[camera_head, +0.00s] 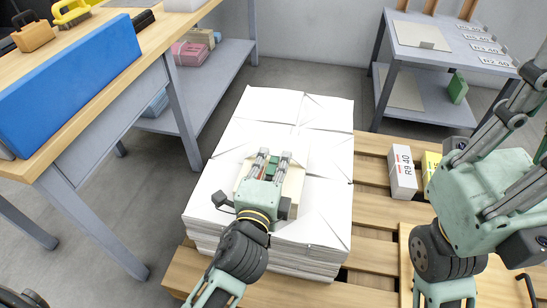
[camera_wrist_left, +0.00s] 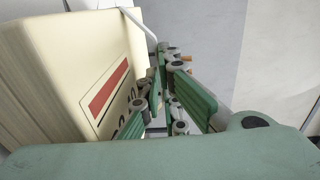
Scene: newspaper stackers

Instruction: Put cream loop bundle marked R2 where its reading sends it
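A cream bundle (camera_head: 293,187) lies on the white paper stack (camera_head: 325,225) in the middle, partly hidden by my left gripper (camera_head: 273,160). In the left wrist view the bundle (camera_wrist_left: 70,60) fills the left side. Its label has a red bar and dark lettering that I cannot read behind the fingers. A thin white loop (camera_wrist_left: 139,26) runs from the bundle's top toward the fingers. My left gripper's green fingers (camera_wrist_left: 170,85) are beside the label face. Whether they are closed on the loop is not clear. My right gripper is out of view; the right arm shows at the right.
A white block marked R9 40 (camera_head: 403,178) and a yellow one (camera_head: 431,163) stand on the pallet (camera_head: 372,215) at right. A grey rack (camera_head: 452,65) with several labels stands at the back right. A workbench (camera_head: 110,85) with a blue block (camera_head: 68,82) is at left.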

